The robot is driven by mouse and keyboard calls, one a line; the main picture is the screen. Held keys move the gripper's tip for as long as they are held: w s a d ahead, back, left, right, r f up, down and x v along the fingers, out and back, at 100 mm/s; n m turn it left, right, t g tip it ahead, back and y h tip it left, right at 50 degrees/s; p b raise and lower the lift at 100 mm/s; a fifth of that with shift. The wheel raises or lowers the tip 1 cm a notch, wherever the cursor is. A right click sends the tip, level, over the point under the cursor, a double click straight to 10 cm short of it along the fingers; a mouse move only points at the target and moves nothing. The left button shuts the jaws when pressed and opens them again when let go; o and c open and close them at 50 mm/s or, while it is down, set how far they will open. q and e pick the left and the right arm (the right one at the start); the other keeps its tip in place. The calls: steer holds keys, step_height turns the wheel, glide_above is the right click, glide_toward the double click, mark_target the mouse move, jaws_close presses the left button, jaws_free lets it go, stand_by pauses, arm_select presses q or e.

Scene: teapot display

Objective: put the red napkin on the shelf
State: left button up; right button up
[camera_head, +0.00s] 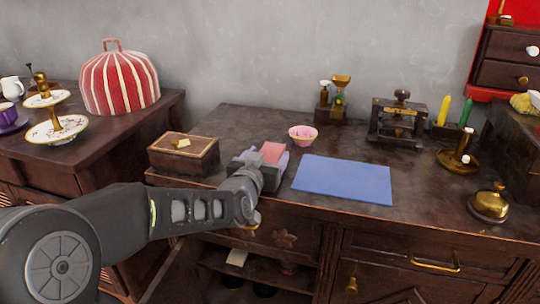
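A small folded red napkin (271,150) lies at the left of the dark wooden cabinet top, beside a lavender piece (284,159) that looks like cloth. My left gripper (262,164) is at the napkin, on its near side. The gripper body hides the lower part of the napkin and the fingertips, so I cannot tell whether the fingers hold it. An open shelf (262,271) shows in the front of the cabinet, low down and below my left arm. My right gripper is not in view.
A wooden box (184,153) stands close left of the gripper. A blue mat (344,179) lies to its right, and a pink bowl (302,135) stands behind. A brass bell (489,204) and candle holder (458,155) are at right. The cabinet top between mat and bell is clear.

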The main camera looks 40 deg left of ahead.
mark_target(267, 157)
arm_select(q)
steer(key=c, duration=1.3)
step_height(267, 157, up, 10)
steer(key=p, duration=0.4)
